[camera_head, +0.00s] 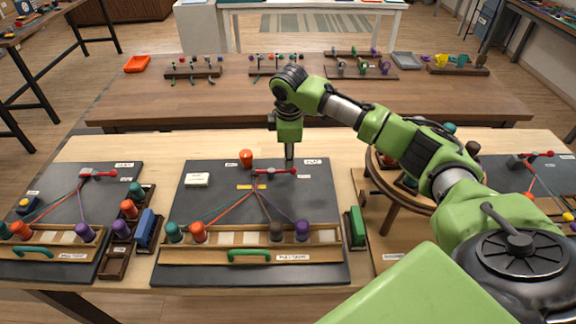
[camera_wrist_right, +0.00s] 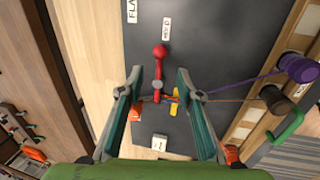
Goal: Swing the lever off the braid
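The red lever (camera_head: 275,172) lies across the top of the middle dark board, over the point where the cords meet, with its knob toward the right. In the right wrist view the lever (camera_wrist_right: 159,72) runs between my spread fingers, touching neither as far as I can see. The braid (camera_head: 257,186) is short, and cords fan from it to teal, orange, brown and purple bobbins (camera_head: 276,231) at the front rail. My right gripper (camera_head: 289,154) points down just above the lever's knob end; in its wrist view the gripper (camera_wrist_right: 158,72) is open and empty. My left gripper is not in view.
Similar boards stand left (camera_head: 60,190) and right, each with a red lever. A round wooden stand (camera_head: 388,195) is under my right arm. A rear table (camera_head: 300,100) holds racks.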

